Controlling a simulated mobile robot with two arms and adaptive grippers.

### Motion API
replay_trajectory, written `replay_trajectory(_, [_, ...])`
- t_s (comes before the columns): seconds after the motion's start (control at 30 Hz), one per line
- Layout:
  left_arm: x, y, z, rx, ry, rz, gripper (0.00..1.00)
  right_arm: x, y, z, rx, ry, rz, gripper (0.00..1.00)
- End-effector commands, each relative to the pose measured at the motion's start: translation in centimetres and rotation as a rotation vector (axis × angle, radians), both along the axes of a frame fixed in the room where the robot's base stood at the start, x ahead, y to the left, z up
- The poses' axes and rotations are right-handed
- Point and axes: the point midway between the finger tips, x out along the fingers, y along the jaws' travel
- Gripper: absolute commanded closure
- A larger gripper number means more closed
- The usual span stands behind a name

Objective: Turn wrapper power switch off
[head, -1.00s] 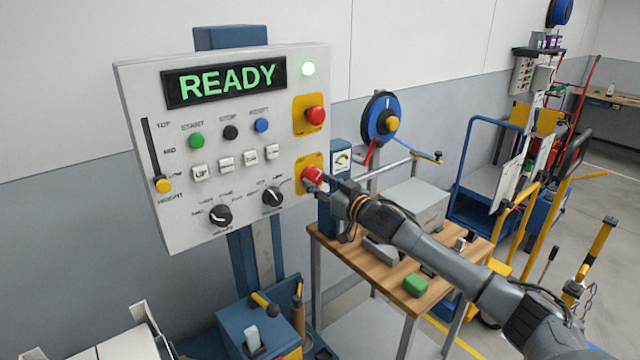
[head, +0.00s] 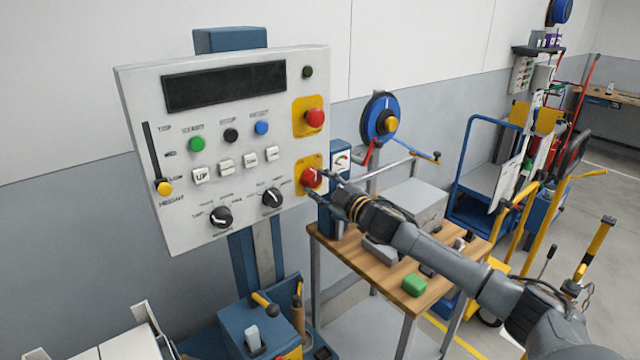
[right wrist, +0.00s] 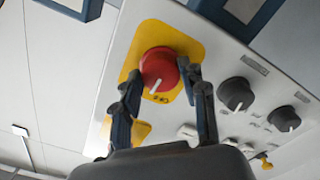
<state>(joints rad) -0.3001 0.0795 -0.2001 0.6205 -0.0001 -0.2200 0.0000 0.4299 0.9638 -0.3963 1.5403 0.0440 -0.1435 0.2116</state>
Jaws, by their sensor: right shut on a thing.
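The grey control panel (head: 225,170) stands on a blue post. Its display (head: 225,85) is dark and the small round lamp (head: 307,72) above the upper yellow plate is unlit. The red power switch (head: 311,176) is a rotary knob on the lower yellow plate at the panel's right edge. My right gripper (head: 318,186) reaches it from the right, its fingers on either side of the knob. In the right wrist view the red knob (right wrist: 159,70) sits between the two fingers, its white pointer line tilted. My right gripper is shut on it. My left gripper is not in view.
A red button (head: 314,117) sits on the upper yellow plate above the switch. Black dials (head: 271,198) are close to the left of it. A wooden-topped bench (head: 400,283) with a green block (head: 414,286) stands under my right arm.

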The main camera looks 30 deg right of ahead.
Motion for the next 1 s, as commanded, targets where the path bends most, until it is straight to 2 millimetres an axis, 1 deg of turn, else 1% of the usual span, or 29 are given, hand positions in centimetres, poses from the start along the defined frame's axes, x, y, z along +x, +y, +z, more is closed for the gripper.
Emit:
replay_trajectory(0.3, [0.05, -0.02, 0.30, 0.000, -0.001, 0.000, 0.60, 0.00, -0.05, 0.15, -0.302, -0.024, 0.001, 0.89])
replay_trajectory(0.6, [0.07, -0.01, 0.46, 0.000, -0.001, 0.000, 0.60, 0.01, -0.04, 0.19, -0.562, -0.045, 0.001, 0.89])
replay_trajectory(0.8, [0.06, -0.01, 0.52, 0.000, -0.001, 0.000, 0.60, 0.00, -0.03, 0.15, -0.695, -0.054, 0.002, 0.89])
replay_trajectory(1.0, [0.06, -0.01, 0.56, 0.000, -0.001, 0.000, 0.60, 0.00, -0.03, 0.14, -0.778, -0.061, 0.002, 0.89])
